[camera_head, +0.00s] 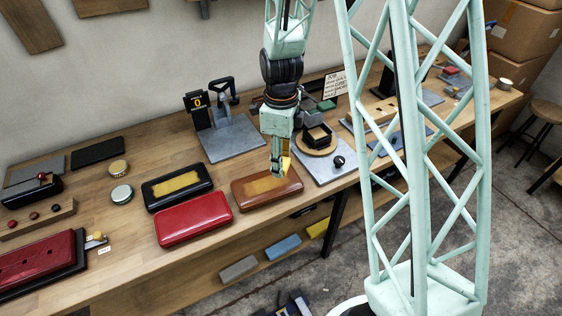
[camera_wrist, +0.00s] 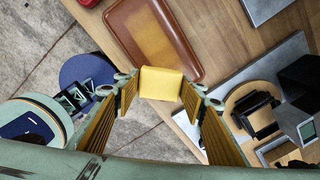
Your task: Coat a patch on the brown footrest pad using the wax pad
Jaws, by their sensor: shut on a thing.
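The brown footrest pad (camera_head: 292,194) lies near the front edge of the bench, with a paler golden patch (camera_head: 262,186) on its top. It also shows in the wrist view (camera_wrist: 150,40), at the top, beyond my fingers. My gripper (camera_head: 277,168) is above the far right part of the pad. It is shut on the yellow wax pad (camera_wrist: 161,83), which sits between the fingertips. In the head view the wax pad (camera_head: 287,163) is partly hidden by the fingers. I cannot tell whether it touches the brown pad.
A black pad (camera_head: 150,199) with a yellow patch and a red pad (camera_head: 194,218) lie to the left. A grey metal stand (camera_head: 232,140) is behind.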

